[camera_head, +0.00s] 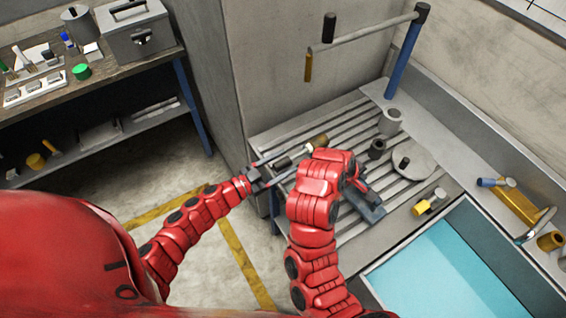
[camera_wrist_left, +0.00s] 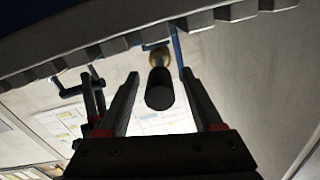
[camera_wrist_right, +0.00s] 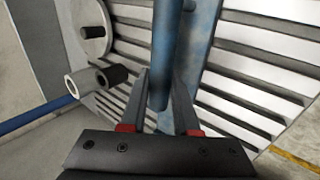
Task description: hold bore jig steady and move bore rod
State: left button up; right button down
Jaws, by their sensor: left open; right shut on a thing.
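The bore rod (camera_head: 300,153) has a black end and a brass end, and lies just ahead of my left gripper (camera_head: 278,164). In the left wrist view its black end (camera_wrist_left: 160,90) shows almost end-on between the open fingers, apart from both. My right gripper (camera_wrist_right: 162,75) is shut on a blue round bar (camera_wrist_right: 165,45), seemingly part of the bore jig. A flat blue piece (camera_head: 362,202) shows beside that hand in the head view; my right arm hides much of the jig. A wider blue bar (camera_wrist_right: 200,55) shows behind the held one.
Both hands are over a slatted metal rack (camera_head: 340,110). A blue basin (camera_head: 440,275) is at lower right, a cluttered bench (camera_head: 110,70) at left.

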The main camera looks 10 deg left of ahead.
pick_arm(q)
jog(key=shift+w+d, duration=0.1)
grip_shut()
dwell(0.3)
dwell(1.1)
